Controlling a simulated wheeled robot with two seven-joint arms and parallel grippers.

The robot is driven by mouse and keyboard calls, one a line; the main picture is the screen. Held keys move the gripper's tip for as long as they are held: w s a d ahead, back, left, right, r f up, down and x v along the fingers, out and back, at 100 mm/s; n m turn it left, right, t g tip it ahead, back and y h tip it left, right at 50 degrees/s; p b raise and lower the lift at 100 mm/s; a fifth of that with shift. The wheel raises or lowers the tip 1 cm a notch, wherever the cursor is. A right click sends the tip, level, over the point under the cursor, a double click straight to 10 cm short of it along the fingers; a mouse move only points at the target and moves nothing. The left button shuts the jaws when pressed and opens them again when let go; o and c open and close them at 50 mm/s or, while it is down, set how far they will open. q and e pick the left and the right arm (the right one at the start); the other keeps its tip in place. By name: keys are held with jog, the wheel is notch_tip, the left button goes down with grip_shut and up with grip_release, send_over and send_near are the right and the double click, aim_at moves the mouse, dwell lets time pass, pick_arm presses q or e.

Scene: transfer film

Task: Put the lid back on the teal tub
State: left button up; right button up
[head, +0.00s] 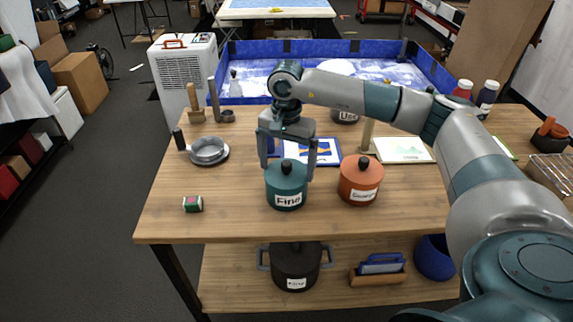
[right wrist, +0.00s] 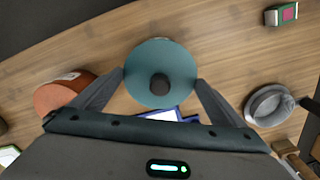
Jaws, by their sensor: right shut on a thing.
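The teal tub (head: 287,195), labelled "Fine", stands upright on the wooden table near its front edge. The teal lid (head: 286,171), with a dark round knob, is at the tub's top and looks level; I see no clear gap below it. My right gripper (head: 288,173) points down, shut on the lid with one finger on each side of its rim. In the right wrist view the round lid (right wrist: 160,58) fills the space between the fingertips and hides the tub. My left gripper is not in view.
An orange lidded tub (head: 360,181) stands close to the right. A small green box (head: 192,204) and a grey round dish (head: 208,151) are to the left. A blue-framed picture (head: 325,151) lies behind. The table's front left is mostly clear.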

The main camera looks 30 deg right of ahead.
dwell(0.3)
dwell(0.5)
jog(key=o, duration=0.8)
jog(key=shift+r+p, duration=1.1)
jog(key=shift+r, duration=2.4)
grip_shut()
